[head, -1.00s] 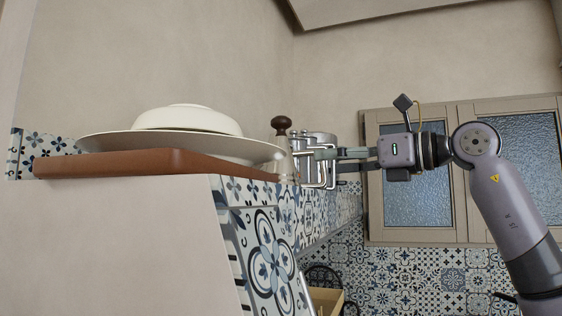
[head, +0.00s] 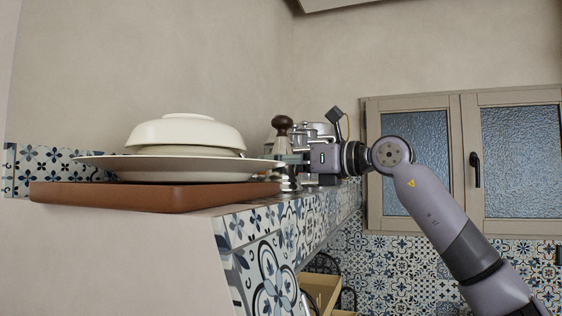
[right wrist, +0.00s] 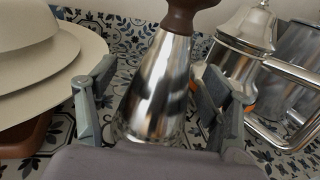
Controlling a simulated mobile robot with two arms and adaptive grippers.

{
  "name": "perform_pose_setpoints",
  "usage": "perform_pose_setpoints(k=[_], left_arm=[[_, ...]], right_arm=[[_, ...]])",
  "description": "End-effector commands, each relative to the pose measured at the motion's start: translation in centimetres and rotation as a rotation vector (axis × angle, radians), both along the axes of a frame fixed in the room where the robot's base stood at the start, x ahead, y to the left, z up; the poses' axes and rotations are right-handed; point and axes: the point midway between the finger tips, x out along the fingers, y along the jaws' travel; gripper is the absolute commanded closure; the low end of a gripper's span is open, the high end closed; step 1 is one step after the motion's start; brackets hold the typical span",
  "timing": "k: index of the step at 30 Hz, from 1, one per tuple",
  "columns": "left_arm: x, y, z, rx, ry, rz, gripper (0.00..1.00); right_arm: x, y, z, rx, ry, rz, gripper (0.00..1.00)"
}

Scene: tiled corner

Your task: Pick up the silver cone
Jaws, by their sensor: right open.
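The silver cone (right wrist: 160,85) is a shiny tapered body with a dark brown wooden top; it stands upright on the tiled counter. In the head view the cone (head: 272,146) shows behind the plate's right edge, its lower part hidden. My right gripper (right wrist: 160,105) is open, with one finger on each side of the cone's body and a gap showing on both sides. In the head view my right gripper (head: 291,160) reaches in from the right at the cone, its fingertips partly hidden. My left gripper is not in view.
Left of the cone, a cream upturned bowl (head: 185,132) lies on plates (head: 130,168) on a brown board (head: 150,196). A metal pot with a long handle (right wrist: 245,50) stands close on the right. A window (head: 515,150) is at the back right.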

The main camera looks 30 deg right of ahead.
Motion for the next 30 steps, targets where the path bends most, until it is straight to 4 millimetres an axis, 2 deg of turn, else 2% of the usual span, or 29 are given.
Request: perform_pose_setpoints(k=[4, 30], left_arm=[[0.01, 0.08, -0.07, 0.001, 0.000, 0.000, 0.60], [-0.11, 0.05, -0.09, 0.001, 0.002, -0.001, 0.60]], right_arm=[[-0.02, -0.04, -0.06, 0.000, 0.000, 0.000, 0.26], [-0.07, -0.04, -0.04, 0.000, 0.000, 0.000, 0.84]])
